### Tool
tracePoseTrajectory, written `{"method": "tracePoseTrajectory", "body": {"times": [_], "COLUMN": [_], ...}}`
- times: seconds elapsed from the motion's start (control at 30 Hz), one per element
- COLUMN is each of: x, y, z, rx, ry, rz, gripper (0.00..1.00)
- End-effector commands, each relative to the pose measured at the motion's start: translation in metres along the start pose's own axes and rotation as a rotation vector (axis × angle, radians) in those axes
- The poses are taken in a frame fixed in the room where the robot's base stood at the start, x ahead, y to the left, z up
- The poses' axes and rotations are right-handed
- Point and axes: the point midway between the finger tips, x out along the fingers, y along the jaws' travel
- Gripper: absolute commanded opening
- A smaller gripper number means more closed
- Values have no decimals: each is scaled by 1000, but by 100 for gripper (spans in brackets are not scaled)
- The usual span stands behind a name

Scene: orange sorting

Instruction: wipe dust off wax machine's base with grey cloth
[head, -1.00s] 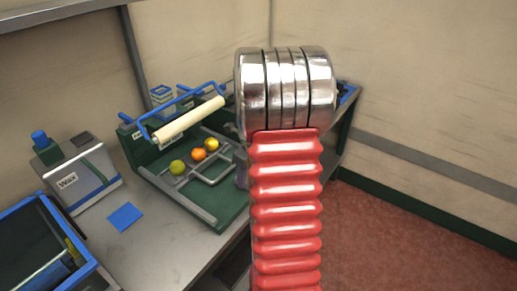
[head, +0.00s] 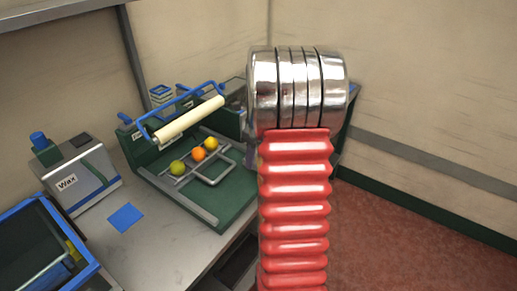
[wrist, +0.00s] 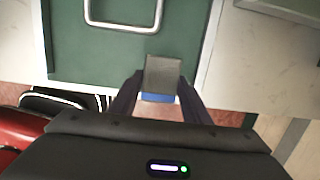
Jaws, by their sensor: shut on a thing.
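The wax machine, a green machine with a cream roller (head: 190,120) on a blue frame, stands on the bench in the head view. Its flat green base (head: 222,207) carries a grey metal rack and also shows in the wrist view (wrist: 100,60). In the wrist view my gripper (wrist: 160,90) is shut on the grey cloth (wrist: 163,73), a small dark grey piece with a blue strip below it. The cloth appears over the near edge of the base; I cannot tell whether it touches. My arm hides the gripper in the head view.
A green fruit (head: 178,168), an orange (head: 199,154) and a yellow-orange fruit (head: 211,143) line the rack. A box labelled Wax (head: 82,180), a blue square (head: 125,217) and a blue-rimmed crate (head: 75,240) stand or lie left. Red floor shows right.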

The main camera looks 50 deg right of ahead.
Motion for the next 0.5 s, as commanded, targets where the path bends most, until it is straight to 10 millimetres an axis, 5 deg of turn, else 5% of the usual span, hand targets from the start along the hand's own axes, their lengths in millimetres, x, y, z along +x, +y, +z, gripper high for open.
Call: {"method": "tracePoseTrajectory", "body": {"times": [0.5], "x": [-27], "y": [3], "z": [8], "rx": [-9], "ry": [0], "rz": [1], "gripper": [22]}}
